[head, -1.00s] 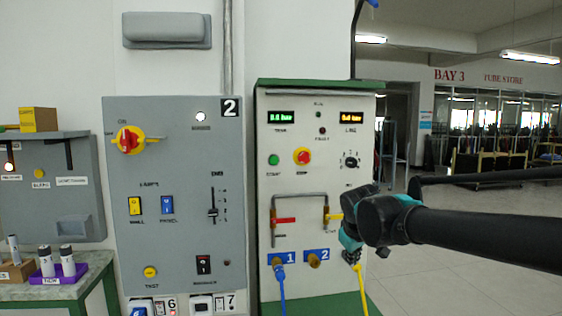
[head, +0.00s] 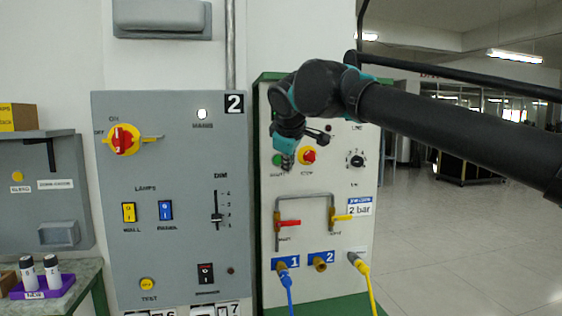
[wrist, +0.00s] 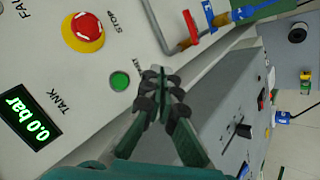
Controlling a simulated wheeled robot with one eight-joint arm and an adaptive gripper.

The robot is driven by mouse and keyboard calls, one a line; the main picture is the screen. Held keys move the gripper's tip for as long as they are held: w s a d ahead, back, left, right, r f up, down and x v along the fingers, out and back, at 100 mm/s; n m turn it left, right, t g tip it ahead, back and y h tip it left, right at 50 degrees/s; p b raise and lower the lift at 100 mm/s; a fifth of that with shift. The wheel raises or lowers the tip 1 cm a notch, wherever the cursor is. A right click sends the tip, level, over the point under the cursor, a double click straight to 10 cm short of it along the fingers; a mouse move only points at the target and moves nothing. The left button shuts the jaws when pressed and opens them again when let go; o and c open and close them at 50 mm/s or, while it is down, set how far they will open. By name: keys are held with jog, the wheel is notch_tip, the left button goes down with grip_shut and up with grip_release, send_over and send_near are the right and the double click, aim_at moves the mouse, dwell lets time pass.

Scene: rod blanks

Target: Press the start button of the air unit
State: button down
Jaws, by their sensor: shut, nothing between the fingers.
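The air unit (head: 268,225) is a white panel with a green frame. Its green start button (head: 277,160) is partly covered by my gripper (head: 288,158) in the head view. In the wrist view the start button (wrist: 120,82) shows clear, and my gripper (wrist: 160,74) is shut and empty, its tips a little to the right of the button. I cannot tell how far the tips are from the panel face. The red stop button on a yellow collar (head: 307,156) is right of the gripper. The tank display (wrist: 31,120) reads 0.0 bar in green.
A pipe loop with red (head: 289,223) and yellow (head: 342,217) valve handles sticks out below. Blue (head: 290,290) and yellow (head: 363,280) hoses hang lower. A grey switch panel (head: 180,270) stands at left. Open floor (head: 480,250) lies at right.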

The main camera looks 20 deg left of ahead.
jog(key=shift+w+a, duration=0.1)
dwell(0.3)
jog(key=w+a, duration=0.4)
jog(key=w, duration=0.3)
jog(key=shift+w+a, duration=0.15)
jog(key=shift+a, duration=0.1)
jog(key=shift+w+a, duration=0.1)
dwell(1.4)
jog(key=shift+w+a, duration=0.15)
jog(key=shift+w, duration=0.1)
jog(key=shift+w+a, duration=0.15)
jog(key=shift+w, duration=0.15)
dwell(0.8)
jog(key=shift+s+d, duration=0.4)
jog(key=shift+s, duration=0.25)
dwell(0.3)
jog(key=shift+s+d, duration=0.45)
jog(key=shift+s, duration=0.25)
jog(key=shift+s+d, duration=0.4)
jog(key=shift+s, duration=0.35)
jog(key=shift+s+d, duration=0.45)
jog(key=shift+s, duration=0.25)
